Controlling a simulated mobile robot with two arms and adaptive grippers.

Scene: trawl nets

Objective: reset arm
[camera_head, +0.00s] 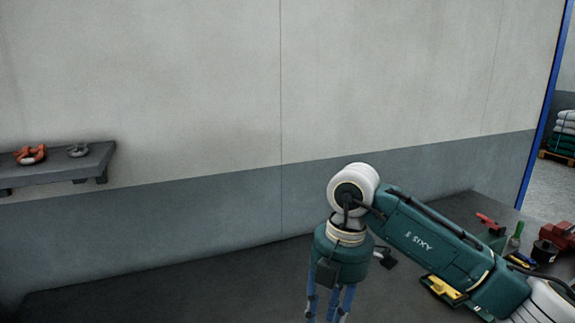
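My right arm comes in from the right, and its gripper (329,304) points down over the dark table (200,287). The gripper has a green body and blue fingers. The bottom edge of the view cuts off the fingertips, so I cannot tell whether they are open or shut, or whether they hold anything. My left arm and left gripper are not in view.
Tools lie at the table's right, including a green-handled brush (516,235), a red-handled tool (486,220) and a red vise-like object (557,237). A wall shelf (60,172) at left bears orange (31,154) and grey shackles (78,150). The table's left part looks clear.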

